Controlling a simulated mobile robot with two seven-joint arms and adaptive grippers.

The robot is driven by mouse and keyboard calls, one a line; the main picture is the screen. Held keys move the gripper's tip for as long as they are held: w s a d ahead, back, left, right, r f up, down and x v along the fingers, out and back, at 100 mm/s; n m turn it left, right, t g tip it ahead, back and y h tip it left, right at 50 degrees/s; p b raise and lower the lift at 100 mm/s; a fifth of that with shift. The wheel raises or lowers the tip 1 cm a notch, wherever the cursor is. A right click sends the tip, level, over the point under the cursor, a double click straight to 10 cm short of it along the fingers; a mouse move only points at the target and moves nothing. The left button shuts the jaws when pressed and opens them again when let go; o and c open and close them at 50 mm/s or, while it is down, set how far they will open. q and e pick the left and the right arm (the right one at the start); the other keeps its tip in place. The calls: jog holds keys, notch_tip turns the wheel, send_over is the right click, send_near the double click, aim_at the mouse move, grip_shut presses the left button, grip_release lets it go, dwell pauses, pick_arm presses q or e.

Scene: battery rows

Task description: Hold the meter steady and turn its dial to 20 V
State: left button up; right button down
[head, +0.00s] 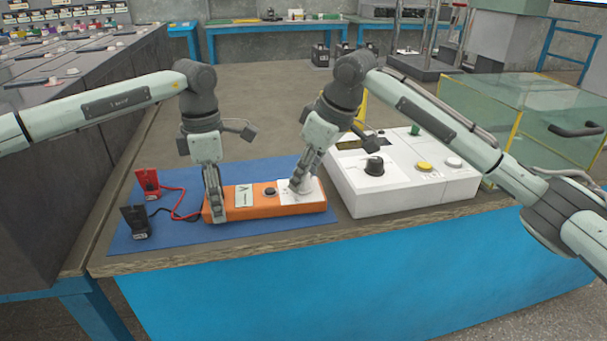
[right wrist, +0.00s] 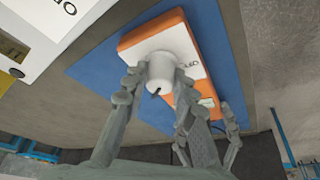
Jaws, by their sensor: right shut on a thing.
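The meter (head: 247,213) is a long orange box lying flat on a blue mat (head: 152,235). It has a small label and black knob at its middle and a white panel at its right end. My right gripper (head: 298,187) is over that panel. In the right wrist view, its fingers (right wrist: 155,92) are closed on the white round dial (right wrist: 166,68), which has a dark pointer mark. The dial's setting is not readable. My left gripper (head: 214,212) is down at the meter's left end, with a finger against its front side. Its other finger is hidden.
A white box (head: 410,200) with black, yellow, white and green controls stands right of the mat. A red clip (head: 148,181) and a black clip (head: 136,221) with leads stand on the left. A clear case (head: 530,118) is at the right.

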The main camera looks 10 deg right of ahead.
jog(key=shift+m+t+h, duration=0.3)
jog(key=shift+m, duration=0.6)
jog(key=c, duration=1.2)
grip_release()
jog(key=v, duration=1.2)
pick_arm(q)
jog(key=o, duration=1.4)
